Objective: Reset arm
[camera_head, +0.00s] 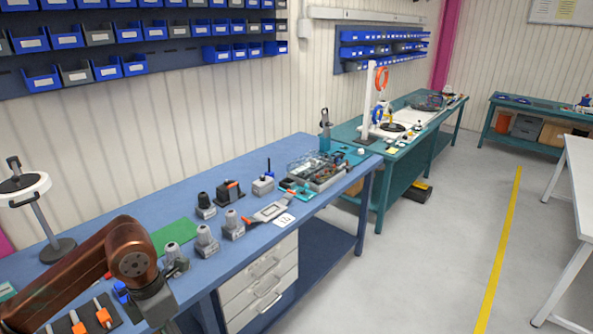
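A copper-coloured arm, my left one, comes in from the lower left and bends at a round joint above the front of the blue workbench (232,170). A dark grey link runs down from that joint. No gripper fingers show on it, and my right arm is out of view. An orange cable reel (382,79) hangs on a white post on the green bench (397,158) farther back. A blue cable reel (378,113) hangs below it.
Several grey connector devices (206,241) stand on the blue bench near my arm. A round-topped stand (58,249) is at the left, orange-handled tools (103,312) at the lower left. Blue bins (66,36) line the wall.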

